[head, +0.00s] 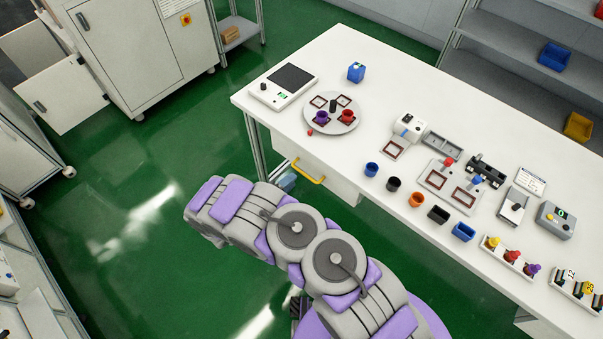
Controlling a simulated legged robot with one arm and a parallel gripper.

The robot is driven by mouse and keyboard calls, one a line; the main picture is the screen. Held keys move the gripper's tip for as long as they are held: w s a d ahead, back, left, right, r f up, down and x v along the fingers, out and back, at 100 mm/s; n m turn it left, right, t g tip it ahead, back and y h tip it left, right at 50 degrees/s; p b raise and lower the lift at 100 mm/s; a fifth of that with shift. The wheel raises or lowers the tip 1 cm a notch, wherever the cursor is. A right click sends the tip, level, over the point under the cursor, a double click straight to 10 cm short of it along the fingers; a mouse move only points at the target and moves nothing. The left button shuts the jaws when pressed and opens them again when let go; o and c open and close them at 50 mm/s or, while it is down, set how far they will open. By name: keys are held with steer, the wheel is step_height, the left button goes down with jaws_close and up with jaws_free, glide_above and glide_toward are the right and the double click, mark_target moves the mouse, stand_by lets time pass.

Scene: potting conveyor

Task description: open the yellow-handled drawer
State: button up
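The yellow handle (309,171) is a bar on the front of a white drawer (339,186) under the near edge of the white worktable (330,150). The drawer looks shut against the table, though the steep view makes a small gap hard to judge. My purple and grey arm reaches across the lower middle of the head view, below and left of the handle, with floor showing between them. My gripper's fingers are not visible. Nothing is seen touching the handle.
Coloured cups, a round plate (349,121) and small devices stand on the tabletop. A white cabinet (140,45) stands at upper left. Green floor (130,210) is clear left of my arm.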

mark_target(301, 171)
steer(key=shift+b+x, duration=0.6)
steer(key=shift+x, duration=2.9)
steer(key=shift+w, duration=0.1)
steer(key=shift+a, duration=0.1)
jaws_close()
